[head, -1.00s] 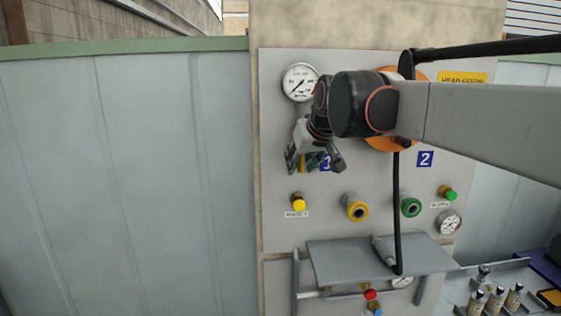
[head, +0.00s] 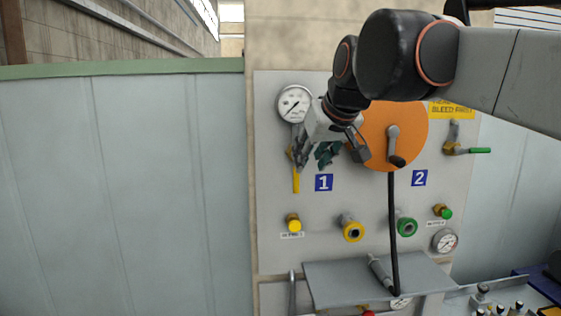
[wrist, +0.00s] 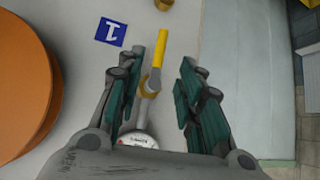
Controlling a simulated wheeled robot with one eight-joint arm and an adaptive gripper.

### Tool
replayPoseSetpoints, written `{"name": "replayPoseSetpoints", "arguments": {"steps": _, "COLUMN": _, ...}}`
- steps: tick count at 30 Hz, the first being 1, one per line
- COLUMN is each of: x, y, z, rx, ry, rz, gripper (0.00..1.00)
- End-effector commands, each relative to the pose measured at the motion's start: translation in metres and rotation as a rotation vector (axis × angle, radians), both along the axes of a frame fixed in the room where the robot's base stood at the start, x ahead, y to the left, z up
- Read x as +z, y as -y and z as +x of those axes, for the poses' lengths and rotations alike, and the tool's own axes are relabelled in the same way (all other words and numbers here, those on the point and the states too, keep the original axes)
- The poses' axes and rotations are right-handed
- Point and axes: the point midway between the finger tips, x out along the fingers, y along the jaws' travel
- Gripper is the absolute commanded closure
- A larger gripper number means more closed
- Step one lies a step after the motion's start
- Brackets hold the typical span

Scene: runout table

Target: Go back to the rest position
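My gripper (head: 316,155) is in front of the upper left of the grey panel (head: 400,285), below the pressure gauge (head: 295,103). Its teal-padded fingers are apart, with nothing held between them, in the wrist view (wrist: 173,55). A valve with a yellow handle (head: 296,180) is just left of the gripper, and the handle points straight down. In the wrist view the yellow handle (wrist: 160,48) shows beyond the gap between the fingers, close to the left finger. The fingers partly cover the valve body in the head view.
An orange disc (head: 408,150) with a crank and black hose is right of the gripper. Blue signs 1 (head: 324,183) and 2 (head: 419,178), yellow (head: 353,231) and green (head: 406,227) ports and a grey shelf (head: 330,285) are on the panel. A pale wall (head: 120,190) stands left.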

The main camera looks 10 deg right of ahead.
Motion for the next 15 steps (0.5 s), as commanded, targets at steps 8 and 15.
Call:
{"name": "replayPoseSetpoints", "arguments": {"steps": 8, "x": -0.004, "y": 0.000, "z": -0.001, "rx": -0.001, "ry": -0.001, "rz": 0.000, "gripper": 0.66}}
{"name": "replayPoseSetpoints", "arguments": {"steps": 15, "x": -0.079, "y": 0.009, "z": -0.025, "rx": -0.021, "ry": -0.017, "rz": 0.000, "gripper": 0.66}}
